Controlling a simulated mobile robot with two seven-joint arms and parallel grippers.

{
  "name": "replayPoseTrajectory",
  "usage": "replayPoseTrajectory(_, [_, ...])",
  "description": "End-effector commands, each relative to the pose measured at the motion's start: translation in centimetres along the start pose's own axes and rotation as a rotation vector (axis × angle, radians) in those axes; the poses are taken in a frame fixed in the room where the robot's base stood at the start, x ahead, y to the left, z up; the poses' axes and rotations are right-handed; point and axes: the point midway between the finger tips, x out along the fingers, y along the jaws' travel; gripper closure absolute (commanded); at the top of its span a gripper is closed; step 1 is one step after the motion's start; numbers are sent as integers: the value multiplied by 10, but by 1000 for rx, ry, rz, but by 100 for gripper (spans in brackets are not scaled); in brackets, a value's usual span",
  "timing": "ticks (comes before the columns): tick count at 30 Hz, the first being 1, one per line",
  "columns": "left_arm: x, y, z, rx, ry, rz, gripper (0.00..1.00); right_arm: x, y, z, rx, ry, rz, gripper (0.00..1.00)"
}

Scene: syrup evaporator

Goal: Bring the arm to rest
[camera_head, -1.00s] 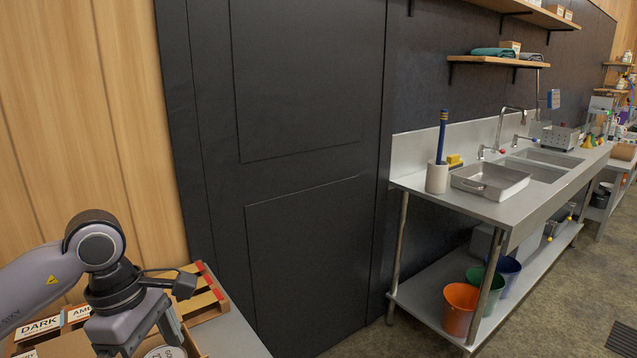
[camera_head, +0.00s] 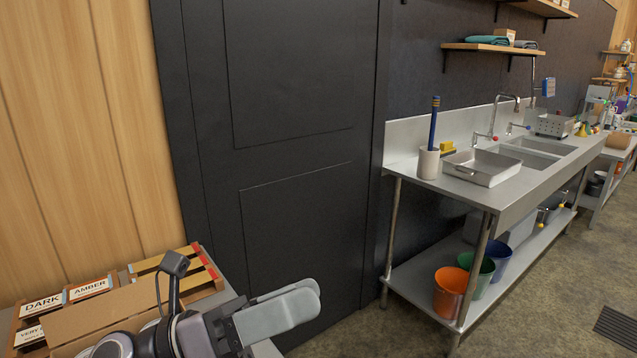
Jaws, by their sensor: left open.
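My left gripper (camera_head: 303,299) shows at the bottom of the head view, pointing to the right. It is open, with its two grey fingers nearly lined up one behind the other from this angle. I see nothing between the fingers. The gripper is near the right edge of a table, in front of the dark door panel in the picture. My right arm and gripper are not in view.
Sorting boxes labelled DARK (camera_head: 41,306) and AMBER (camera_head: 91,287) stand at the lower left beside a wooden rack (camera_head: 205,281). A steel sink counter (camera_head: 510,207) runs along the right, with buckets below, including an orange bucket (camera_head: 450,291). Open floor lies between.

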Motion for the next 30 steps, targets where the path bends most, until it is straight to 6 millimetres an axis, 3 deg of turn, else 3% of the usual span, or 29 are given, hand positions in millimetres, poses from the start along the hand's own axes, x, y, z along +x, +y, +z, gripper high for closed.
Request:
replayPoseTrajectory(6, [-36,22,46,-418,-493,92,0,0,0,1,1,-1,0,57])
replayPoseTrajectory(10, [-76,51,54,-677,-771,179,0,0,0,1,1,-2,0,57])
replayPoseTrajectory(13, [-113,76,46,-876,-979,263,0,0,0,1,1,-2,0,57])
replayPoseTrajectory(17, [-165,104,15,-1132,-1238,396,0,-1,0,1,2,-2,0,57])
replayPoseTrajectory(21, [-215,121,-36,-1382,-1487,556,0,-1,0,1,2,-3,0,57])
replayPoseTrajectory(25, [-253,121,-90,-1583,-1686,717,0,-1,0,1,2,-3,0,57])
replayPoseTrajectory(30, [-286,105,-153,-1777,-1883,915,0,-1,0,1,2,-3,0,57])
